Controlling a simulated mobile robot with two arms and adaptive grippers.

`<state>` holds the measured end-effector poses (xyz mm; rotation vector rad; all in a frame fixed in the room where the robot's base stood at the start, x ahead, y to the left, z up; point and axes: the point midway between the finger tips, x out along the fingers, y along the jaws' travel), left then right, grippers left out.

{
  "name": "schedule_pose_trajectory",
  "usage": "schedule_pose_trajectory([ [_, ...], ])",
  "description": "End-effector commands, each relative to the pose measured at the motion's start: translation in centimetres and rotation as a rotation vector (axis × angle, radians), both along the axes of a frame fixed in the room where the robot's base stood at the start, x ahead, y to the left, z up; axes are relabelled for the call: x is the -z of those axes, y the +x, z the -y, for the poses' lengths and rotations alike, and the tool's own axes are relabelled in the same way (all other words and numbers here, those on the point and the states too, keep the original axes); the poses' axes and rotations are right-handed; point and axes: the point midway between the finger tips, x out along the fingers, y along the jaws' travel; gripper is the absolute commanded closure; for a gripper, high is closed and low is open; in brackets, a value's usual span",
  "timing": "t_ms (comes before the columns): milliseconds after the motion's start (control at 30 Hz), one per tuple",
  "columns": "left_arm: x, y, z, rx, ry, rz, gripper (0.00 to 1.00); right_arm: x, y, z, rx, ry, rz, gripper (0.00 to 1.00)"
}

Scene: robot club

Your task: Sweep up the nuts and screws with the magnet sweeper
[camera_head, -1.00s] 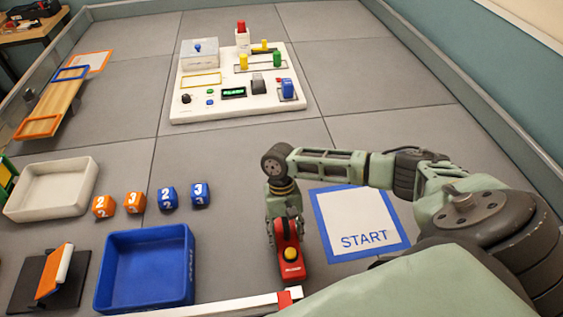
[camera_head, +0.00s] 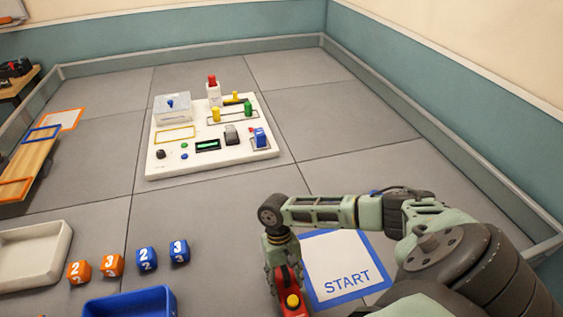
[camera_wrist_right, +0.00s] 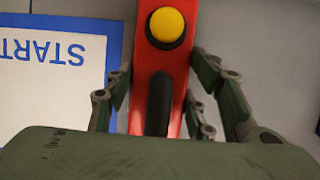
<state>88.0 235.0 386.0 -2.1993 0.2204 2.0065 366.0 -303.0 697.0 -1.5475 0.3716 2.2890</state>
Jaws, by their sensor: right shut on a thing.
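The red magnet sweeper (camera_head: 293,306) with a yellow button is at the bottom edge of the head view, just left of the blue-bordered START square (camera_head: 346,272). My right gripper (camera_head: 286,280) is shut on it. In the right wrist view, the sweeper's red body (camera_wrist_right: 144,90) and yellow button (camera_wrist_right: 167,25) show between the fingers of my right gripper (camera_wrist_right: 163,85). The sweeper's lower end is cut off in the head view. No nuts or screws can be made out. My left gripper is not in view.
A white control panel (camera_head: 163,160) with coloured knobs stands ahead. At lower left are a white tray (camera_head: 62,250), a blue bin (camera_head: 130,300) and several numbered cubes (camera_head: 147,258). A wooden ramp (camera_head: 30,165) is at left. A grey border wall (camera_head: 190,55) encloses the tiled floor.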

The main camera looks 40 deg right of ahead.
Motion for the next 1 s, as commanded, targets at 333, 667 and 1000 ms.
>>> schedule_pose_trajectory([
  [333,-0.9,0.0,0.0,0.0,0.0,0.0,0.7,-0.1,-0.7,1.6,0.002,0.0,0.001,0.85],
  [667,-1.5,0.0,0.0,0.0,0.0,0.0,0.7,-0.1,-1.5,3.1,0.003,0.0,0.0,0.85],
  [1000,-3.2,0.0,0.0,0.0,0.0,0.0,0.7,-1.7,-1.5,3.2,0.001,0.0,0.001,0.85],
])
